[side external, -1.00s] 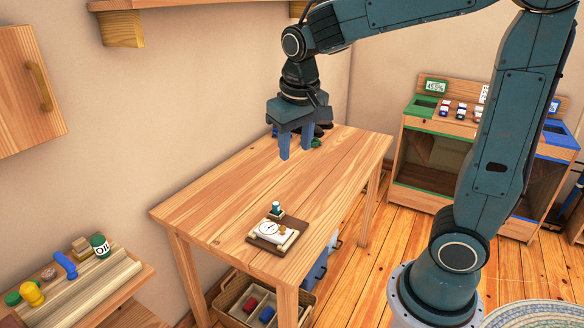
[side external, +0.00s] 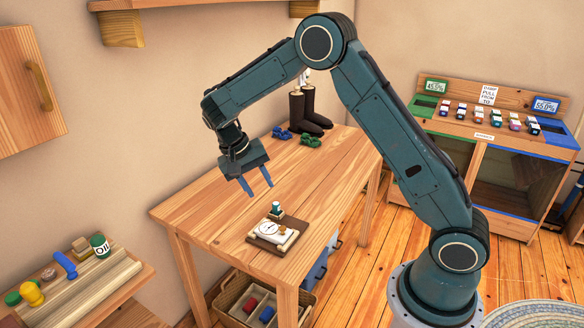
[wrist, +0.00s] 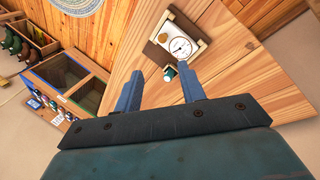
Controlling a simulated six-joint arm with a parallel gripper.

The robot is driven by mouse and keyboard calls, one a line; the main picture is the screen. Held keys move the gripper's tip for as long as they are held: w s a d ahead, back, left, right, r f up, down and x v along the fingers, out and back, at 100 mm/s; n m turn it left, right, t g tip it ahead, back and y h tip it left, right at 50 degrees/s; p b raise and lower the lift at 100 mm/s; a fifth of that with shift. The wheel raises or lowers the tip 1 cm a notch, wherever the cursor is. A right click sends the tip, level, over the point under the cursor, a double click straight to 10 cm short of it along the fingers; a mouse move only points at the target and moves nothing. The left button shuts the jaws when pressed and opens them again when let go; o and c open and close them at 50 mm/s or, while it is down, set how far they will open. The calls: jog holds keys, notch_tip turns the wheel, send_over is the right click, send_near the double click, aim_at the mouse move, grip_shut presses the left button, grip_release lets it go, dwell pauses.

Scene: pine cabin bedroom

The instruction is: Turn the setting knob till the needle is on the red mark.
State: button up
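The gauge unit (side external: 290,240) sits on a brown base near the front edge of the wooden table, with a round white dial (wrist: 181,47). A small brown-orange knob (side external: 282,229) is beside the dial; it also shows in the wrist view (wrist: 162,38). A small green-topped piece (side external: 276,208) stands at the unit's back edge. The needle and the red mark are too small to read. My gripper (side external: 261,190) is open and empty, above the table, behind and left of the unit. In the wrist view its blue fingers (wrist: 160,86) are wide apart, short of the dial.
Dark boots (side external: 310,110) and blue and green items (side external: 310,141) are at the table's far end. The table's middle is clear.

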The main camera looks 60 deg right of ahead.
aim_at(282, 228)
jog(key=shift+w+d+f, duration=0.1)
jog(key=shift+w+f, duration=0.05)
jog(key=shift+f, duration=0.4)
jog(key=shift+w+f, duration=0.15)
jog(key=shift+f, duration=0.35)
jog(key=shift+f, duration=0.1)
jog(key=shift+s+x, duration=0.2)
jog(key=shift+x, duration=6.6)
jog(key=shift+d, duration=0.1)
grip_shut()
